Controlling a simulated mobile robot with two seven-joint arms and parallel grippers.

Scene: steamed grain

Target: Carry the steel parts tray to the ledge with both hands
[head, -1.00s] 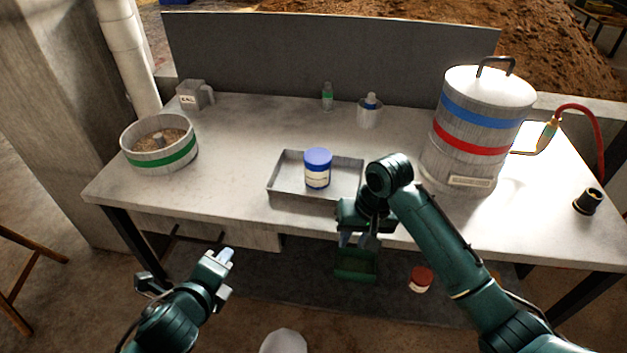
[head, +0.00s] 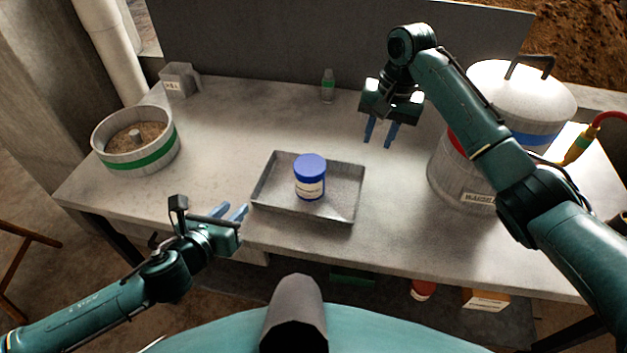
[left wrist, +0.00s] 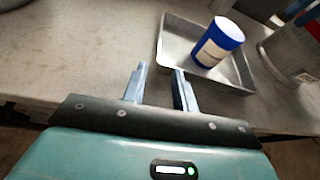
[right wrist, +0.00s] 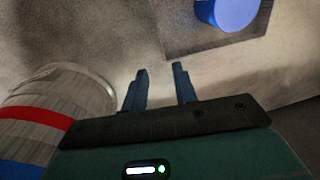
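The steel parts tray (head: 335,214) lies flat on the table near its front edge. I cannot clearly make out a ledge.
A large steel canister (head: 458,180) stands right of the tray, partly behind my right arm. A round green-banded pan of grain (head: 137,158) stands at the left, a jug (head: 177,80) and a small bottle (head: 328,87) at the back.

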